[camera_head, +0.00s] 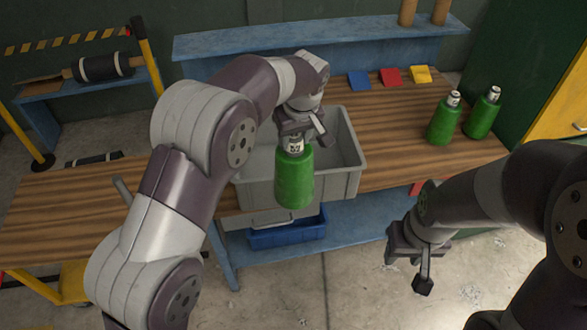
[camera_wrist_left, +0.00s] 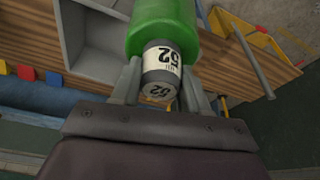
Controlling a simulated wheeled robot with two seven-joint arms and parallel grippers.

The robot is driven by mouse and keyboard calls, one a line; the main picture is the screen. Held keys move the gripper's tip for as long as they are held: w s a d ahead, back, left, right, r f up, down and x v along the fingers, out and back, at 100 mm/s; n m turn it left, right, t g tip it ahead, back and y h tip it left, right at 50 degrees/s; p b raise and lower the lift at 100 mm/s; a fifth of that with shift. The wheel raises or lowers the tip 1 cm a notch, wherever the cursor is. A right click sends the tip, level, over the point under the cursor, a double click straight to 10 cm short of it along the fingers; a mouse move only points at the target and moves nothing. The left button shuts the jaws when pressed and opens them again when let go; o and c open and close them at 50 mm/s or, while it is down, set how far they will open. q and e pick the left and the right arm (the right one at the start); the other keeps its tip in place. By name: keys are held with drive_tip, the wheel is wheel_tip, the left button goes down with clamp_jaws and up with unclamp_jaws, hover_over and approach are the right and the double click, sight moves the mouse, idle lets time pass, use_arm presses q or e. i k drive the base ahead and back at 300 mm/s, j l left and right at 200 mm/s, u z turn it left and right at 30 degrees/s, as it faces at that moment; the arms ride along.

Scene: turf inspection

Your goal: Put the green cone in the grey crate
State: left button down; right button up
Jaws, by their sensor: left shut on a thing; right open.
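A green cone (camera_head: 294,182) with a white label marked 52 hangs below my left gripper (camera_head: 294,134), which is shut on its narrow labelled end. In the head view the cone overlaps the front wall of the grey crate (camera_head: 348,184), which stands on the wooden bench. In the left wrist view the green cone (camera_wrist_left: 162,25) is between the fingers of my left gripper (camera_wrist_left: 165,88), and part of the grey crate (camera_wrist_left: 98,52) shows at upper left. My right gripper (camera_head: 420,262) is open and empty in front of the bench at the right.
Two more green cones (camera_head: 443,120) (camera_head: 483,114) stand at the bench's right end. Blue (camera_head: 359,80), red (camera_head: 391,77) and yellow (camera_head: 420,74) squares lie at the back. A blue bin (camera_head: 288,234) sits on the lower shelf.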

sight(270, 174)
drive_tip(key=i, duration=0.95)
